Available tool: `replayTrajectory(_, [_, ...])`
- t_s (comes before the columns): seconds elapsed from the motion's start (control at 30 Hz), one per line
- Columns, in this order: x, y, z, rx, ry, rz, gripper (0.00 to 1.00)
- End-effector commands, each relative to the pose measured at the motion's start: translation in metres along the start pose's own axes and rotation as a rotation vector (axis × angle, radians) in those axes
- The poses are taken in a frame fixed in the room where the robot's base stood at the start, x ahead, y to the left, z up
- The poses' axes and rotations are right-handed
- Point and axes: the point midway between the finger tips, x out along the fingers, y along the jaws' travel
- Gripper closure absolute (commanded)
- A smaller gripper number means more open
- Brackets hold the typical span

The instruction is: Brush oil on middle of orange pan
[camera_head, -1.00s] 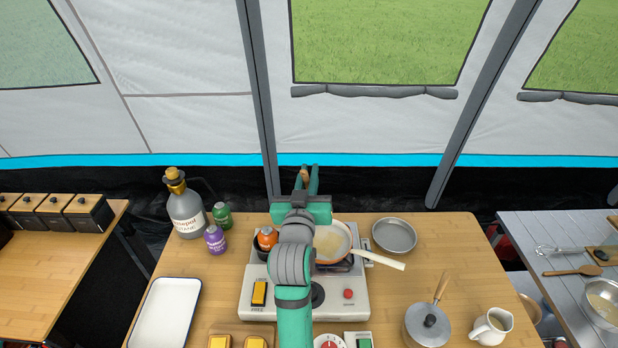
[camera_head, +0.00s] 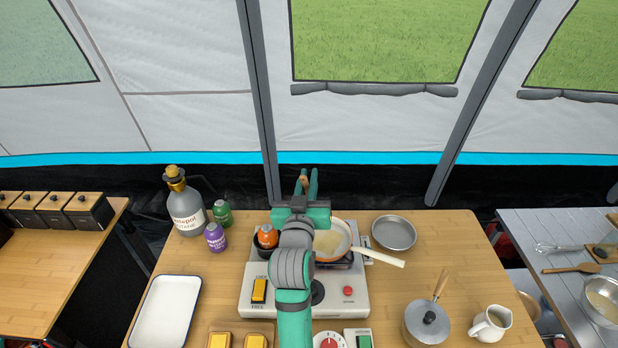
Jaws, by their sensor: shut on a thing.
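The orange pan (camera_head: 341,240) with a cream handle sits on the stove (camera_head: 330,299), its handle pointing right. Its inside looks pale tan. My gripper (camera_head: 306,184) is raised above the far left side of the pan, fingers pointing away from me. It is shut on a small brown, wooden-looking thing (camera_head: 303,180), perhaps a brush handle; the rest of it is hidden. My arm covers the left part of the pan and the middle of the stove.
An orange bottle (camera_head: 267,237) stands in a dark pot left of my arm. Purple (camera_head: 215,238) and green (camera_head: 222,214) bottles and a large jug (camera_head: 186,206) stand further left.

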Motion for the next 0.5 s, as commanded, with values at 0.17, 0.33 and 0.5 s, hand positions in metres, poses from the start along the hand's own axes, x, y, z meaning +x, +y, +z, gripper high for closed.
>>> replayTrajectory(0.17, [0.0, -0.003, 0.02, 0.0, -0.002, 0.0, 1.0])
replayTrajectory(0.33, [0.0, -0.004, 0.035, 0.0, -0.002, 0.0, 1.0])
replayTrajectory(0.5, [0.0, -0.006, 0.046, 0.0, -0.002, 0.0, 1.0])
